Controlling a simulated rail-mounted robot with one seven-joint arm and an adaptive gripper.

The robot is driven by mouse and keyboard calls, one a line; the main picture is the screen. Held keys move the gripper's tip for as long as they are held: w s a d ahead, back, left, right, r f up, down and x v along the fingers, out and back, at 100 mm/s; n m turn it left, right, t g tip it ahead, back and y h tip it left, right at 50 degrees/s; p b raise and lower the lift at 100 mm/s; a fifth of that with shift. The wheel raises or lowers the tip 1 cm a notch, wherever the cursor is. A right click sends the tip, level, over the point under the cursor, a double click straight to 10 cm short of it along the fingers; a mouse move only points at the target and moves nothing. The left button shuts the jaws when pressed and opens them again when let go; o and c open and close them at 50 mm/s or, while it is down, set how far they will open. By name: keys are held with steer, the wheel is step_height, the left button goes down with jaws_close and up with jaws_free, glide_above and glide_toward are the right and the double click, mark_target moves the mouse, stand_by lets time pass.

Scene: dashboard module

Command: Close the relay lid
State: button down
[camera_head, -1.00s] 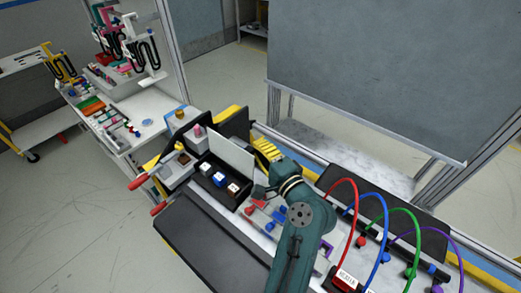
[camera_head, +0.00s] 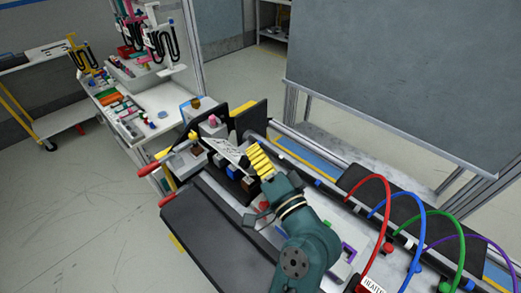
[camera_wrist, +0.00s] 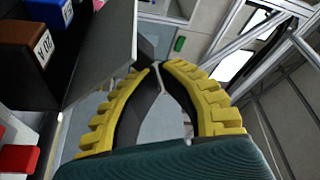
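The relay lid (camera_head: 226,149) is a thin pale panel, tilted over the open dark relay box in the head view, with dark markings on its upper face. Brown, blue and white relay blocks (camera_head: 232,171) show under and in front of it. In the wrist view the lid (camera_wrist: 103,52) is a grey panel beside the blocks, its edge close to my left finger. My gripper (camera_wrist: 159,66) has yellow ridged fingers curving together, tips almost meeting, with nothing seen between them. In the head view it is just right of the lid; contact cannot be told.
Red, blue, green and purple cables (camera_head: 374,178) arch at the right. A black panel (camera_head: 249,119) stands behind the box. A red handle (camera_head: 166,201) sticks out at the left. A white side table (camera_head: 155,108) with small parts stands further left.

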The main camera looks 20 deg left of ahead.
mark_target(237, 165)
steer(key=shift+s+a+f+b, duration=0.2)
steer(key=shift+s+f+b, duration=0.15)
steer(key=shift+s, duration=0.15)
steer(key=shift+s+a+f+b, duration=0.2)
steer(key=shift+s+f, duration=0.1)
steer(key=shift+s, duration=0.15)
steer(key=shift+s+a+f, duration=0.25)
steer(key=shift+s+f, duration=0.3)
steer(key=shift+s, duration=0.1)
steer(key=shift+s+a+f+b, duration=0.2)
steer(key=shift+s+f+b, duration=0.15)
steer(key=shift+f+b, duration=0.15)
steer(key=shift+f, duration=0.2)
